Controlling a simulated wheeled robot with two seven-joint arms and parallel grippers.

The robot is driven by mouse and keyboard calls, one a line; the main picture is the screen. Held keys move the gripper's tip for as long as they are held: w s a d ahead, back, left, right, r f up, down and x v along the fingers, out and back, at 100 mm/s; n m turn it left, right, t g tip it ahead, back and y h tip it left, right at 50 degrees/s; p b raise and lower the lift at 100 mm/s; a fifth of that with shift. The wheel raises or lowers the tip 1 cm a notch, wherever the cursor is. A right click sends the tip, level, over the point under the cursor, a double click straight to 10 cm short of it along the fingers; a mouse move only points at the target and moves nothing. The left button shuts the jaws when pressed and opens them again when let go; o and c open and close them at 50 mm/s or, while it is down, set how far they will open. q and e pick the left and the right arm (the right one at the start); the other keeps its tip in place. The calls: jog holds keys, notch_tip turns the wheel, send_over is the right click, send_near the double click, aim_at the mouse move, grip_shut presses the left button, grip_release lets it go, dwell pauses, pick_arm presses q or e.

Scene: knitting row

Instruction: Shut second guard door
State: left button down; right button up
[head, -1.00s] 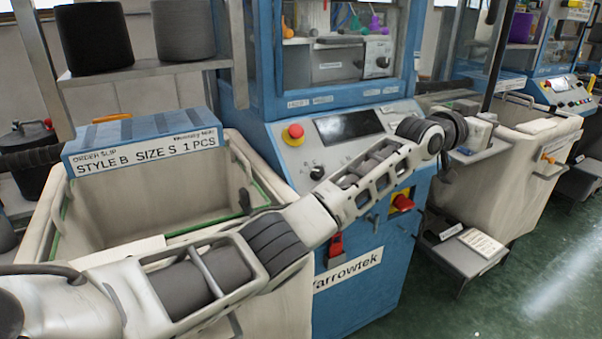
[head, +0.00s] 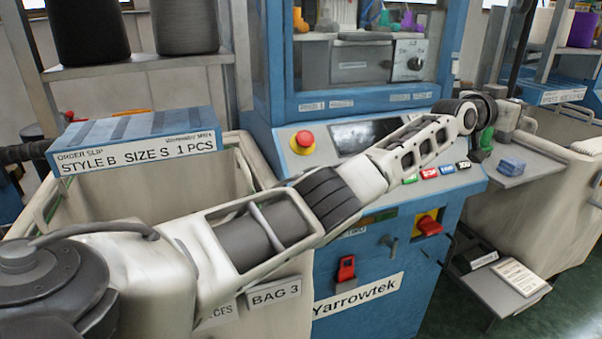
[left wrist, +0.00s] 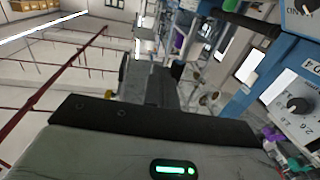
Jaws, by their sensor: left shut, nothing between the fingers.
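The blue Yarrowtek knitting machine stands in the middle of the head view. Its upper guard door frame (head: 365,103) surrounds a window onto the needle area; I cannot tell whether this door is fully closed. My left arm crosses in front of the machine's control panel. My left gripper (head: 508,117) is at the machine's right side, small and partly hidden behind the wrist. In the left wrist view the left gripper (left wrist: 150,82) is shut and empty, with blue machine framing to its right. A second blue machine shows at the right edge of the head view. My right gripper is out of view.
A red stop button (head: 303,142) sits on the control panel. A cream bin with an order-slip box (head: 140,145) stands at left. A side tray (head: 530,172) holds small blue pieces (head: 511,166). Another cream bin (head: 535,215) stands at right.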

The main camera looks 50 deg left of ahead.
pick_arm(q)
jog(key=shift+w+a+y, duration=0.3)
jog(key=shift+w, duration=0.1)
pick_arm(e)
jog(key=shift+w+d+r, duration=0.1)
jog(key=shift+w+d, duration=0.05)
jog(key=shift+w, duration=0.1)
